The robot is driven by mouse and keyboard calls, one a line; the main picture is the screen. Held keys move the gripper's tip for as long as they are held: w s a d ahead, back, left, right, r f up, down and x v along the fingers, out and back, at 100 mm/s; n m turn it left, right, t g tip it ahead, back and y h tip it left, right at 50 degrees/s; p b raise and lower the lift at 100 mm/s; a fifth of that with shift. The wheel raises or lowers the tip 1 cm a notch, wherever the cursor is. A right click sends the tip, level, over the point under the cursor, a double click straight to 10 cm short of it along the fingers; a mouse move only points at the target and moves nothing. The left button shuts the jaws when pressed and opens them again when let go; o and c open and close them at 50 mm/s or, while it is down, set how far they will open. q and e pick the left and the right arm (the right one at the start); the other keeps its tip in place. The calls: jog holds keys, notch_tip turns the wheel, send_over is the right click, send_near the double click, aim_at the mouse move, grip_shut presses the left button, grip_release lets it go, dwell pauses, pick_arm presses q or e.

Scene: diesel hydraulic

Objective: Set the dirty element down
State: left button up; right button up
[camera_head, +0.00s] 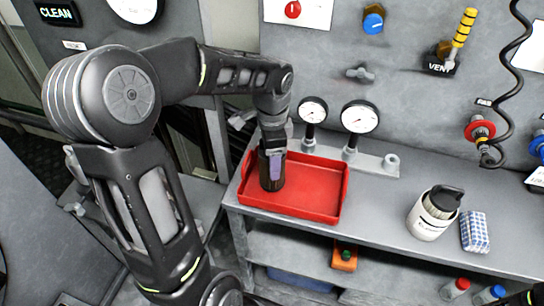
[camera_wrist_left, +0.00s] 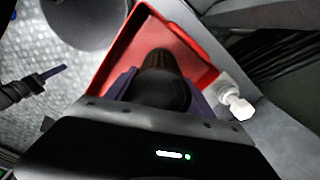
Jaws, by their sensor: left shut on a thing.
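My left gripper (camera_head: 273,160) reaches down over the left part of the red tray (camera_head: 325,205) on the grey bench. Its purple fingers are shut on the dark cylindrical element (camera_head: 264,177). The element is upright, within the tray's outline; I cannot tell whether its lower end touches the tray floor. In the left wrist view the dark element (camera_wrist_left: 165,75) sits between the purple fingers (camera_wrist_left: 160,92), with the red tray (camera_wrist_left: 120,55) around and behind it. The element's far end is partly hidden by its own body there.
Two gauges (camera_head: 358,117) stand behind the tray. The tray's right half is clear. An orange item (camera_head: 344,257) lies on the lower shelf.

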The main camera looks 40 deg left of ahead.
pick_arm(q)
jog(key=shift+f, duration=0.1)
jog(key=o, duration=1.5)
notch_tip(320, 180, up, 12)
jog(key=shift+r+b, duration=0.2)
jog(key=shift+b, duration=0.25)
